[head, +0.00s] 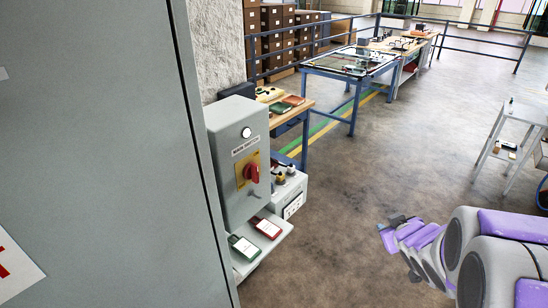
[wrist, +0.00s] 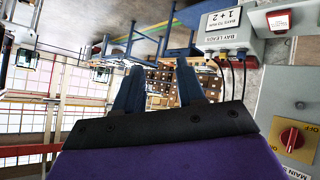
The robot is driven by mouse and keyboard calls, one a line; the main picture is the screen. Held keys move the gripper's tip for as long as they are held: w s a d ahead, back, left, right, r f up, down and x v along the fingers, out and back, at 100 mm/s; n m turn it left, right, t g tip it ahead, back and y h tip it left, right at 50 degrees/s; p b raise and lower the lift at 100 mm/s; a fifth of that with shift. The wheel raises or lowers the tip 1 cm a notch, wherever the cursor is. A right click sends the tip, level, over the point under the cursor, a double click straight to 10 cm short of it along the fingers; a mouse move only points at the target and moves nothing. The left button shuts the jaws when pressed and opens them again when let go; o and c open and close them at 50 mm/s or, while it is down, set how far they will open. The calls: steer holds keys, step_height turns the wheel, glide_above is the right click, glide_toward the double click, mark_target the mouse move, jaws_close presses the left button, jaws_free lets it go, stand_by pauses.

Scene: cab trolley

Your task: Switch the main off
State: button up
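The main switch is a red rotary knob (head: 252,173) on a yellow plate (head: 241,176), on the front of a grey box (head: 228,197) at left centre in the head view. Its handle looks roughly upright. A label (head: 245,146) and a pale round lamp (head: 246,132) are above it. In the head view my arm is at lower right, well apart from the box.
A large grey cabinet (head: 95,150) fills the left foreground. A shelf below the switch box holds red (head: 267,228) and green (head: 245,247) tags. A smaller box labelled "BAY LEADS" (wrist: 227,31) has cables. The floor (head: 335,235) between arm and box is clear.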

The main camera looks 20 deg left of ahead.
steer(key=w+a+r+n+y+p, duration=0.1)
steer(key=w+a+n+y, duration=0.1)
steer(key=a, duration=0.2)
steer(key=n+g+y+p, duration=0.4)
steer(key=y+p, duration=0.3)
steer(key=y, duration=0.6)
glide_toward(257, 172)
steer(key=p+x, duration=0.1)
steer(key=x, duration=0.8)
steer(key=shift+w, duration=0.1)
steer(key=shift+d+r, duration=0.15)
steer(key=shift+d, duration=0.3)
steer(key=shift+c, duration=0.4)
steer(key=shift+a, duration=0.15)
jaws_close()
